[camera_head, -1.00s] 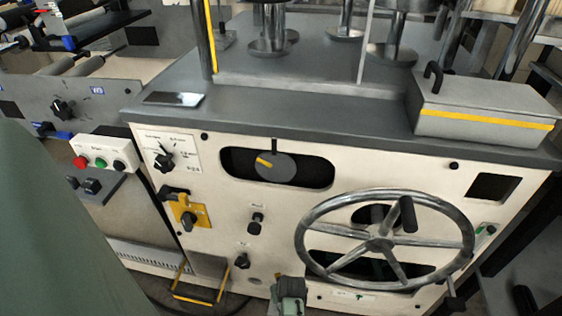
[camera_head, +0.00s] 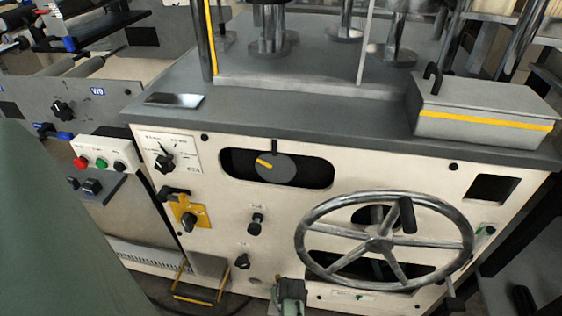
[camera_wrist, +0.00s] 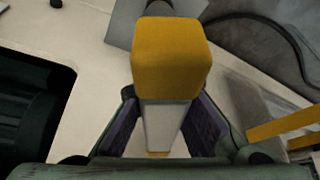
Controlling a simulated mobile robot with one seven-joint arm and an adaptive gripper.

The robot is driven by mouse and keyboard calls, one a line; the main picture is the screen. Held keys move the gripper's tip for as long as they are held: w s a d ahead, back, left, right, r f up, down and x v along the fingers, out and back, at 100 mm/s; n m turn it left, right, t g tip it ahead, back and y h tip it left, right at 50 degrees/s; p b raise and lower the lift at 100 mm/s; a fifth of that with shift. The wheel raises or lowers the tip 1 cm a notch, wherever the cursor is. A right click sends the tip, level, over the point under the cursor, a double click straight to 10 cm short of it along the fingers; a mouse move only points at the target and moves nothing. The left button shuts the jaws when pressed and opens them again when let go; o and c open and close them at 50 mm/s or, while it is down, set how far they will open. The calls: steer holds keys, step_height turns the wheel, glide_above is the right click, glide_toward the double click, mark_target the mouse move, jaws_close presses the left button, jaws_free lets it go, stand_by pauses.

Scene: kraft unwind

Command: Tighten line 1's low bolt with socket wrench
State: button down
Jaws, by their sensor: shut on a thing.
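My gripper (camera_wrist: 164,122) shows in the wrist view with its dark purple pads on both sides of a tool with a yellow block end (camera_wrist: 170,58) and a pale grey shank. It is shut on this tool, which I take to be the socket wrench. The tool's yellow end points up the picture, towards a pale machine panel and a grey plate (camera_wrist: 122,25). In the head view, part of my arm shows at the bottom edge, in front of the cream machine front (camera_head: 330,190); the tool cannot be made out there. I cannot identify line 1's low bolt in either view.
A large handwheel (camera_head: 384,240) stands out from the machine front at the right. Knobs and a yellow switch plate (camera_head: 190,214) are at the left. A yellow-edged step (camera_head: 197,294) is low at the left. A dark cable (camera_wrist: 278,40) curves through the wrist view.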

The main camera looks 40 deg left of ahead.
steer(key=shift+f, duration=0.55)
stand_by(1.4)
steer(key=shift+w+m+t+h+p, duration=0.15)
steer(key=shift+m+t+h+p, duration=0.2)
steer(key=shift+m, duration=0.85)
steer(key=shift+d+m+t, duration=0.1)
steer(key=shift+m+t, duration=0.15)
steer(key=shift+m, duration=0.75)
steer(key=shift+h, duration=0.25)
steer(key=shift+w+d+f+m+t+h, duration=0.1)
steer(key=shift+m+t+h, duration=0.2)
steer(key=shift+m, duration=1)
